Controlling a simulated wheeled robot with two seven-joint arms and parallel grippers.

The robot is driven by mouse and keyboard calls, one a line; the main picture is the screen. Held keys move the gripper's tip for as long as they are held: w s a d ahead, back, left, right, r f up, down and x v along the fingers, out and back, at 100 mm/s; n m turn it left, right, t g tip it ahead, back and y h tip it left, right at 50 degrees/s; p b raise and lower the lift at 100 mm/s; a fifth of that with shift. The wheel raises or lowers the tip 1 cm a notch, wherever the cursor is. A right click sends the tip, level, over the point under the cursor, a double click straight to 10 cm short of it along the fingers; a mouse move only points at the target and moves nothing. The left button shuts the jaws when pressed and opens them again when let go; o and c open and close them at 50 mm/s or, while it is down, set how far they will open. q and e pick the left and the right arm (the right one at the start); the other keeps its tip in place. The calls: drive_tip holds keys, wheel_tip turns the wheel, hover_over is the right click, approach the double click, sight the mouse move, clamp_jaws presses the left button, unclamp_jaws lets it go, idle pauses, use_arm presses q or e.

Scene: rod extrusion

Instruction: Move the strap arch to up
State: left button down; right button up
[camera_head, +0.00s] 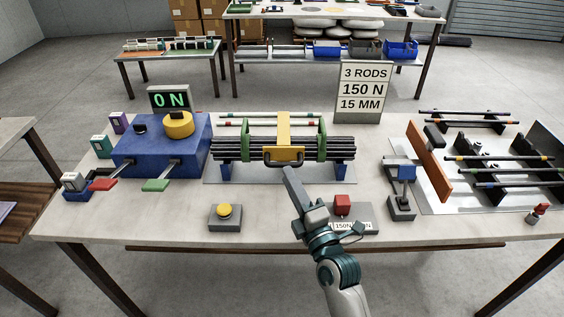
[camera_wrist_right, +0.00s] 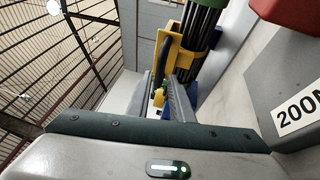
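The strap arch (camera_head: 284,128) is a yellow band over a bundle of dark rods (camera_head: 230,149) at the middle of the table. A dark handle (camera_head: 283,163) sticks out at its front. My right gripper (camera_head: 290,174) reaches up from the front, its tips just below and in front of the handle. In the right wrist view the two fingers (camera_wrist_right: 161,92) are apart, with the yellow arch (camera_wrist_right: 181,56) and its dark handle (camera_wrist_right: 161,60) beyond and between them. I cannot tell whether the fingers touch the handle. My left gripper is not in view.
A blue box (camera_head: 140,150) with a yellow knob and "0 N" display (camera_head: 170,99) stands left. A yellow button (camera_head: 224,211) and a red-block weight (camera_head: 342,206) flank my right arm. A blue-topped stand (camera_head: 402,195) and rod rack (camera_head: 500,170) are right.

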sight(282, 165)
drive_tip(key=x, duration=0.5)
drive_tip(key=shift+w+a+r+p, duration=0.1)
drive_tip(key=shift+w+a+p, duration=0.05)
drive_tip(key=shift+w+p, duration=0.15)
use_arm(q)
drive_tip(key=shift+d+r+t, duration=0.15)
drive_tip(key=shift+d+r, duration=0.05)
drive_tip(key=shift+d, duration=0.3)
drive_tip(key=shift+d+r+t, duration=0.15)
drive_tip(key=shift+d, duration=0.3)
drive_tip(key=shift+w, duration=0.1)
